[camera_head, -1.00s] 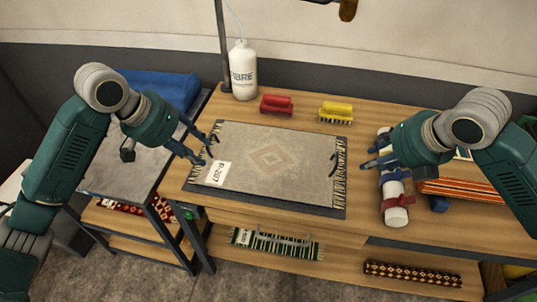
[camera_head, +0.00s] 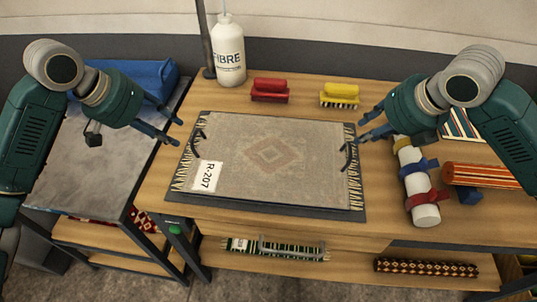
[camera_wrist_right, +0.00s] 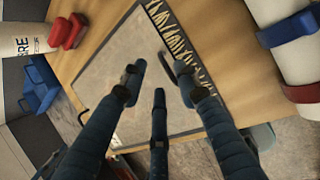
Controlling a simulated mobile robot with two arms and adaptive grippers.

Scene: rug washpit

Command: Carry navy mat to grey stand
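A dark, flat mat or board (camera_head: 270,207) lies on the wooden table, its edges showing around a grey fringed rug (camera_head: 300,180) with a diamond pattern and an R-207 label. It has a dark handle at the left (camera_head: 196,143) and right (camera_head: 349,152). The navy colour is not clear. My left gripper (camera_head: 179,131) is open and empty, just left of the left handle. My right gripper (camera_head: 361,130) is open near the right handle; its spread fingers show over the mat's end in the wrist view (camera_wrist_right: 152,72). The grey stand (camera_head: 100,145) is at the left.
A blue folded bundle (camera_head: 135,76) lies at the back of the grey stand. A white bottle (camera_head: 229,55), red brush (camera_head: 270,90) and yellow brush (camera_head: 340,95) stand behind the mat. A white roll (camera_head: 424,210) with straps and a striped roll (camera_head: 485,175) lie to its right.

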